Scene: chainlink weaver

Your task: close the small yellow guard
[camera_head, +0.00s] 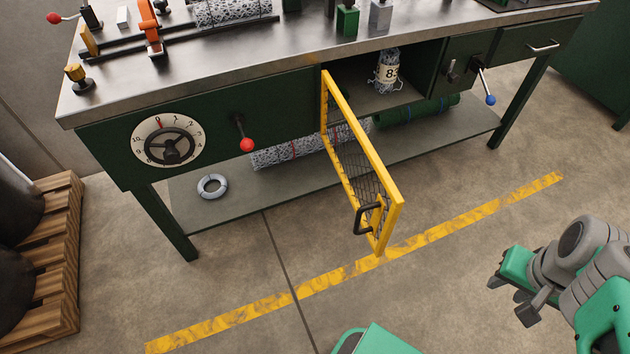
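The small yellow guard (393,190) is a yellow frame with dark mesh. It stands swung out from the front of the green bench, its far edge at the left side of an open compartment (370,97). A dark handle (362,219) sits near its free end. My gripper (510,298) is at the lower right, well apart from the guard, over the floor. Its dark fingers look spread, with nothing visible between them.
A red-knobbed lever (244,136) and dial (167,141) are left of the guard, a blue-knobbed lever (487,88) right. Mesh rolls lie on the lower shelf (231,196). The floor between guard and gripper is clear.

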